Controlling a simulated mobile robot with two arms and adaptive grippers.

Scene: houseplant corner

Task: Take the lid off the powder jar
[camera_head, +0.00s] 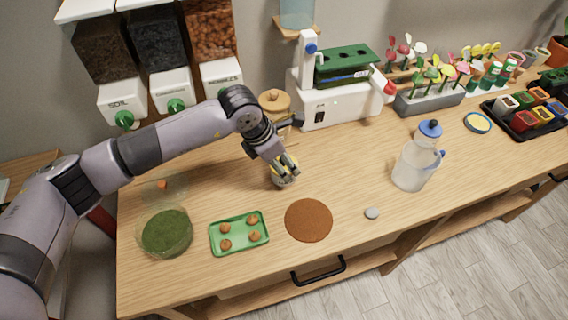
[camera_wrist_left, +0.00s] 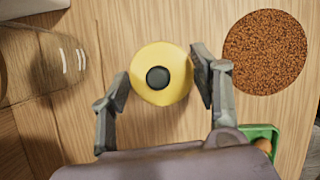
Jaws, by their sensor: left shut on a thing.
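The powder jar (camera_head: 281,182) stands on the wooden table, partly hidden by my left gripper (camera_head: 284,170). Its round yellow lid (camera_wrist_left: 173,92) with a dark round knob (camera_wrist_left: 157,77) lies between the two fingers of my left gripper (camera_wrist_left: 161,76) in the left wrist view. The fingers press on opposite sides of the lid. The jar body is hidden beneath the lid in that view; whether the lid sits fully on the jar I cannot tell. My right gripper is not in view.
A round brown mat (camera_head: 309,220), a green tray (camera_head: 217,243) with several brown balls, and a bowl of green material (camera_head: 167,232) are in front. A white machine (camera_head: 340,105) stands behind.

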